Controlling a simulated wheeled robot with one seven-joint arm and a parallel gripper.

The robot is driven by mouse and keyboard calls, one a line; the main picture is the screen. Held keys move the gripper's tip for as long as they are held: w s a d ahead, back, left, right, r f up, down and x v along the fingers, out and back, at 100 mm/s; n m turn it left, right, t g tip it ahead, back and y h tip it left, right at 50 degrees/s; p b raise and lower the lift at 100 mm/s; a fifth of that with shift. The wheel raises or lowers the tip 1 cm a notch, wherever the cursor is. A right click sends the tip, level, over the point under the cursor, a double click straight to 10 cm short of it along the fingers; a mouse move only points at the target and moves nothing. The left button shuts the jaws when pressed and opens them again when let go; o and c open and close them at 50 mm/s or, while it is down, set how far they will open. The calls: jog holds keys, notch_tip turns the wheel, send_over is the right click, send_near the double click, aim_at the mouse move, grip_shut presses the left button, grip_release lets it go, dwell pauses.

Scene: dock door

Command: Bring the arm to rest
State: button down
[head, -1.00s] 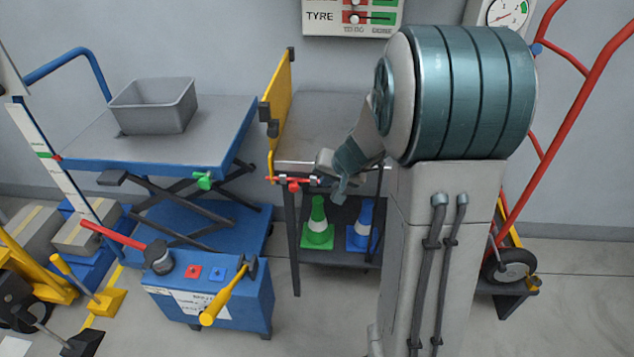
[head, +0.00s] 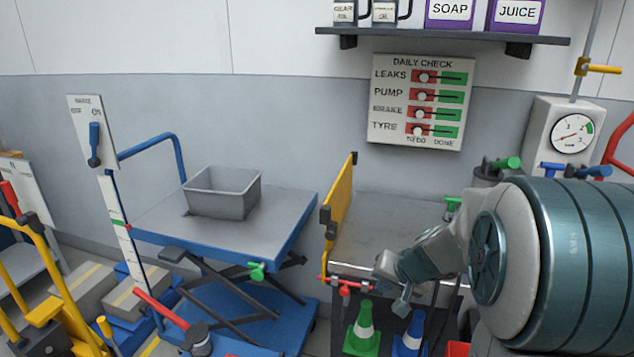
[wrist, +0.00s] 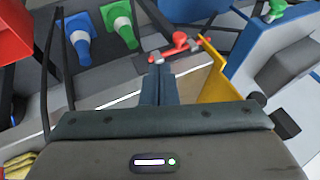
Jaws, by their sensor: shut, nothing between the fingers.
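My arm reaches in from the right of the head view, its large teal-banded joint in the foreground. My gripper (head: 402,304) hangs low in front of the grey-topped bench (head: 385,225), just right of a small red-handled fitting (head: 343,284) on the bench's front edge. In the wrist view my gripper (wrist: 160,72) shows its two fingers together with nothing between them. The red fitting (wrist: 180,43) lies just beyond the fingertips there; I cannot tell whether they touch it.
A yellow panel (head: 340,212) stands at the bench's left end. A blue lift table (head: 280,207) carries a grey bin (head: 222,192). A green cone (head: 364,330) and a blue cone (head: 410,335) stand below the bench. The daily check board (head: 420,102) hangs above.

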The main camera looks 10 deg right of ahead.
jog(key=s+a+r+n+g+h+p, duration=0.1)
jog(key=s+a+r+n+p, duration=0.1)
jog(key=s+r+p, duration=0.3)
jog(key=s+a+r+n+g+h+p, duration=0.1)
jog(key=s+r+p, duration=0.5)
jog(key=s+r, duration=0.6)
jog(key=s+a+n+g, duration=0.1)
jog(key=s+a, duration=0.1)
jog(key=s, duration=0.2)
jog(key=shift+a+h, duration=0.3)
jog(key=shift+r, duration=0.1)
